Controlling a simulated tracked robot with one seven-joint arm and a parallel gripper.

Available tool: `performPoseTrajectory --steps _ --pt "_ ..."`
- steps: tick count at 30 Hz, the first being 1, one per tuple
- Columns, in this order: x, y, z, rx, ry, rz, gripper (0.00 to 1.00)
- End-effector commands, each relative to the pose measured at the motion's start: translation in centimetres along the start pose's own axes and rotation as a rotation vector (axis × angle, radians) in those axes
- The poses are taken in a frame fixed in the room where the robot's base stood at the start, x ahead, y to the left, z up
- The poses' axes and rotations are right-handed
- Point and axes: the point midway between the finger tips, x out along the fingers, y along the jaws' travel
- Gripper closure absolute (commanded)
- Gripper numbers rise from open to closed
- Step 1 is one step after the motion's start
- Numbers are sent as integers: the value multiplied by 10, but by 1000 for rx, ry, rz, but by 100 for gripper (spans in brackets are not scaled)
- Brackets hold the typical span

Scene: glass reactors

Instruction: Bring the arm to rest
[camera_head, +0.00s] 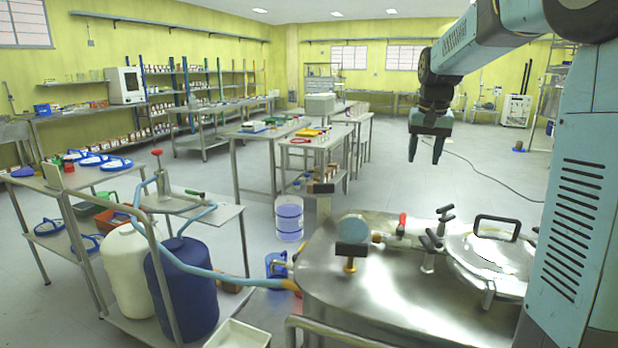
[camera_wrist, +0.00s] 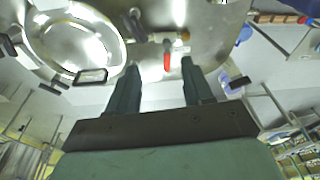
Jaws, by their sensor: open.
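My gripper (camera_head: 426,150) hangs from the arm at the upper right of the head view, fingers pointing down. It is above and behind the steel reactor lid (camera_head: 360,300), with clear air around it. In the wrist view my gripper (camera_wrist: 158,80) shows two dark fingers spread apart with nothing between them. The arm reaches out from the upper right of the head view and bends down at the wrist.
The reactor top carries a red-handled valve (camera_head: 402,224), black clamps and a round hatch (camera_head: 490,262). A blue drum (camera_head: 183,290) and a white drum (camera_head: 127,265) stand at the left. Steel tables (camera_head: 322,143) stand behind. The floor at the right back is open, with a cable.

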Motion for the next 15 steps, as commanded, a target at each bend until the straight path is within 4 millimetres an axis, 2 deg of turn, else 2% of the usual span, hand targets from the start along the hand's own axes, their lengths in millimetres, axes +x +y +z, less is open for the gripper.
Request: performPoseTrajectory --steps 6,15 --pt "-23 4 53 -38 48 -26 49" --pt "-39 10 126 -94 112 -50 49"
